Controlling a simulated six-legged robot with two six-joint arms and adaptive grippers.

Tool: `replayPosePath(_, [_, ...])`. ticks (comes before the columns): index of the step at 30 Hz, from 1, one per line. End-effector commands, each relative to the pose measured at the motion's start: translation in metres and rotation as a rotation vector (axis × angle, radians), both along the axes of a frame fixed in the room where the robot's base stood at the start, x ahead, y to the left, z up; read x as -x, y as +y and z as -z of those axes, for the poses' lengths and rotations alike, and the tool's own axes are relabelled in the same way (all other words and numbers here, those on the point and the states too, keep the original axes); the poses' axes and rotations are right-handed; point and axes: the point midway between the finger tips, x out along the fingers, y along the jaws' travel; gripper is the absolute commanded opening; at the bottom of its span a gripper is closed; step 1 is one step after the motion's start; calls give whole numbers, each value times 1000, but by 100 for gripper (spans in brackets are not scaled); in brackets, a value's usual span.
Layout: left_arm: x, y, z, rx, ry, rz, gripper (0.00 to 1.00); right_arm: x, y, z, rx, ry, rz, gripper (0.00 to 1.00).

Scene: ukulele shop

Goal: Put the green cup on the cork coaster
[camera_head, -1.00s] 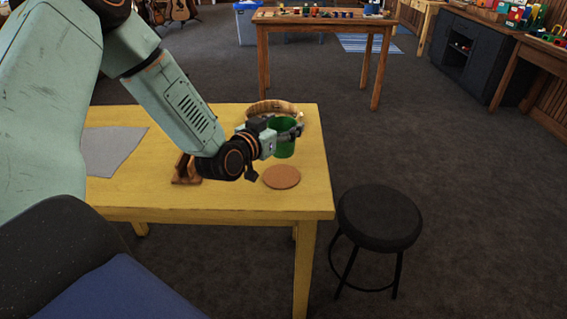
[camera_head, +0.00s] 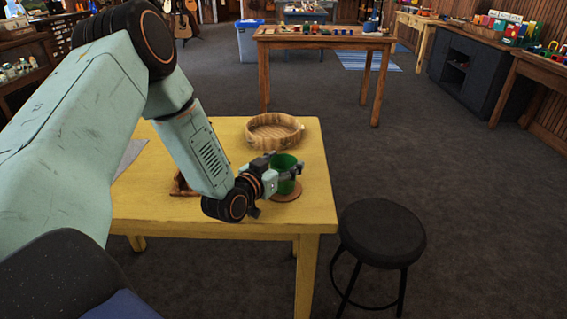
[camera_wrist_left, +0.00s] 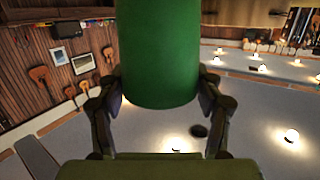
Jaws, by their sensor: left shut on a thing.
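The green cup (camera_head: 285,172) is held between the fingers of my left gripper (camera_head: 284,173), above the yellow table. The green cup (camera_wrist_left: 158,55) fills the upper middle of the left wrist view, with my left gripper's fingers (camera_wrist_left: 160,98) closed on both its sides. The round cork coaster (camera_head: 287,195) lies on the table near its right edge. The cup is over the coaster in the head view and hides part of it. I cannot tell whether the cup's base touches the coaster. My right gripper is not in view.
A round wooden basket-like tray (camera_head: 272,131) sits behind the cup on the yellow table (camera_head: 230,214). A brown wooden object (camera_head: 181,186) and a grey cloth (camera_head: 130,157) are at the left. A black stool (camera_head: 381,232) stands right of the table.

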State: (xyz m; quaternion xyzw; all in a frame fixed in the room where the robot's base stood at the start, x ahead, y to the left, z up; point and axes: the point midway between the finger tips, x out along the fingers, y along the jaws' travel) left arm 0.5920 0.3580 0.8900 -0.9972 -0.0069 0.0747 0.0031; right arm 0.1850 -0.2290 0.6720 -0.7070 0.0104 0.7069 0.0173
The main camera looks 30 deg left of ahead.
Motion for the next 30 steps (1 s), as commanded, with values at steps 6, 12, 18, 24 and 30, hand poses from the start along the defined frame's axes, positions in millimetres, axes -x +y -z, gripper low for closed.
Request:
replayPosePath(6, [0, 0, 3, 0, 0, 0, 77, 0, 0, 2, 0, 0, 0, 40])
replayPosePath(12, [0, 0, 3, 0, 0, 0, 89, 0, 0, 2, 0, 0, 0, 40])
replayPosePath(18, [0, 0, 3, 0, 0, 0, 89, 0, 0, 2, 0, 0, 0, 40])
replayPosePath(24, [2, 0, -3, 2, 1, -1, 89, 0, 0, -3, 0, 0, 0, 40])
replayPosePath(30, [39, 1, -9, 6, 3, -6, 89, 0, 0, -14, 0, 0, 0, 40])
